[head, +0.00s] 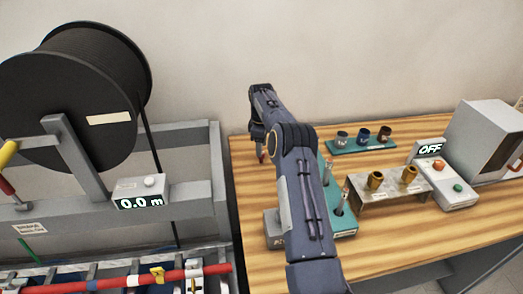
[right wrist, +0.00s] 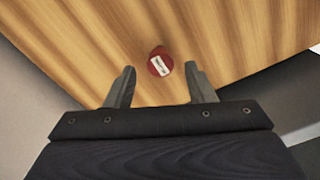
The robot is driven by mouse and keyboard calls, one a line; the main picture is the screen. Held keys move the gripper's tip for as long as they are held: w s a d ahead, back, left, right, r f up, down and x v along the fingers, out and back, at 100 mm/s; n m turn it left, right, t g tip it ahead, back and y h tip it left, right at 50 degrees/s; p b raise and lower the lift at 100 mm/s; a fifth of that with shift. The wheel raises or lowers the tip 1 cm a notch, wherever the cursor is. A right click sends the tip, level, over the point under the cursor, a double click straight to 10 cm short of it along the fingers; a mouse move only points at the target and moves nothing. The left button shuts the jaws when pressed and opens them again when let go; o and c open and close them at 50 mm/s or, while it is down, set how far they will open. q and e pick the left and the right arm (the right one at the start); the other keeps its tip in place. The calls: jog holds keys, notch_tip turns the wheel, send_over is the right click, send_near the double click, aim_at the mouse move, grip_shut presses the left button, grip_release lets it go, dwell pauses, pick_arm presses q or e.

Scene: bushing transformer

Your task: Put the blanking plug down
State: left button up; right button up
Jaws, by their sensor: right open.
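The blanking plug is a small red round piece with a white label (right wrist: 160,62). In the right wrist view it is on the wooden table top, between and slightly beyond the fingertips. Both fingers stand apart from it with wood showing on each side. My right gripper (right wrist: 160,78) is open and empty, pointing down at the table. In the head view my right gripper (head: 262,150) is over the table's left back part, mostly hidden by my arm. A bit of red shows beneath it. My left gripper is not in view.
On the wooden table (head: 255,190), a green rack (head: 343,220) is partly behind my arm. A green tray with three cups (head: 362,141), a metal stand with brass pieces (head: 392,190), and a control box (head: 440,181) stand right. A cable reel (head: 70,100) is left.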

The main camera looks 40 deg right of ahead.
jog(key=s+a+r+m+t+p, duration=0.1)
jog(key=s+a+r, duration=0.15)
jog(key=r, duration=0.75)
jog(key=s+a+r+m+t, duration=0.1)
jog(key=s+a+r, duration=0.15)
jog(key=r, duration=0.75)
jog(key=s+a+r+m+t+y, duration=0.1)
jog(key=s+a+r+m+y, duration=0.1)
jog(key=s+a+r, duration=0.45)
jog(key=s+a+f+m+t, duration=0.1)
jog(key=s+a+f, duration=0.3)
jog(key=s+a, duration=0.2)
jog(key=s+a+f+m+y, duration=0.1)
jog(key=s+a+f+m, duration=0.1)
jog(key=s+a, duration=0.5)
jog(key=s+a+f+m+t, duration=0.1)
jog(key=s+a+f, duration=0.4)
jog(key=s, duration=0.7)
jog(key=shift+a+f+m+t+y, duration=0.3)
jog(key=shift+a+f+m+y, duration=0.1)
jog(key=shift+a, duration=0.25)
